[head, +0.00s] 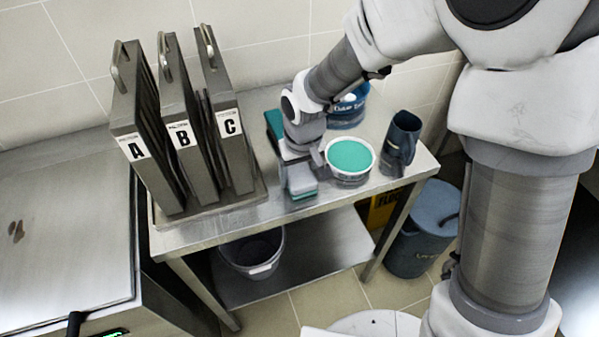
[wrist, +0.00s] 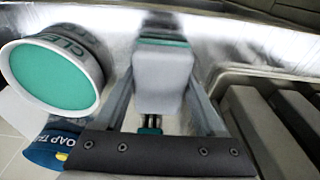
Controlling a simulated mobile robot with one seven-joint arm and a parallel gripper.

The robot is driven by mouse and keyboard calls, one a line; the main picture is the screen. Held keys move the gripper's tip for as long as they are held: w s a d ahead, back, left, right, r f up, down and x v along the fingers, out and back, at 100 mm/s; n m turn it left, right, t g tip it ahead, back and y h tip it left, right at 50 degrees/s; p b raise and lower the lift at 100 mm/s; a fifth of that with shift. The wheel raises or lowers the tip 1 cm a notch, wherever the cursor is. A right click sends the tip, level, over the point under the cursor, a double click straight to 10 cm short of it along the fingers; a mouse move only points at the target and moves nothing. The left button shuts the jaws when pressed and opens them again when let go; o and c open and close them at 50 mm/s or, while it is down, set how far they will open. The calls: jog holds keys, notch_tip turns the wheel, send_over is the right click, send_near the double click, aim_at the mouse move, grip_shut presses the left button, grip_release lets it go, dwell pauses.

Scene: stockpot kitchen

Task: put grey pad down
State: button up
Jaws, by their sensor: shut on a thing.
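The grey pad (head: 301,178) is a small block with a green layer at its lower edge, at the front part of the steel side table. It also shows in the wrist view (wrist: 162,82), between the two fingers, with green beyond its far edge. My gripper (head: 292,172) points down and is shut on the grey pad. I cannot tell whether the pad touches the table or is just above it. A green item (head: 274,124) shows behind my gripper, partly hidden by it.
A white tub with a teal top (head: 350,156) stands close right of my gripper. A dark jug (head: 400,144) and a blue tub (head: 348,108) are farther right and behind. The rack of panels A, B, C (head: 183,140) is left. The steel tabletop (head: 240,222) is bare in front.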

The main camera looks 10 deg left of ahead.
aim_at(302, 178)
jog(key=shift+f, duration=0.15)
jog(key=o, duration=1.3)
notch_tip(302, 178, up, 12)
jog(key=s+p, duration=0.2)
jog(key=s+d+r+m+t, duration=0.1)
jog(key=s+d+r+m, duration=0.1)
jog(key=d+r, duration=0.4)
jog(key=s+d+r+m+t, duration=0.1)
jog(key=d+r, duration=0.2)
jog(key=d, duration=0.6)
jog(key=s+d+m, duration=0.1)
jog(key=s+d, duration=0.1)
jog(key=s, duration=0.1)
jog(key=s+d+r+m+t, duration=0.1)
jog(key=s+d, duration=0.2)
jog(key=s+d+r+m+t+h, duration=0.1)
jog(key=s+d, duration=0.1)
jog(key=d, duration=0.1)
jog(key=shift+s+d+r, duration=0.25)
jog(key=shift+s, duration=0.15)
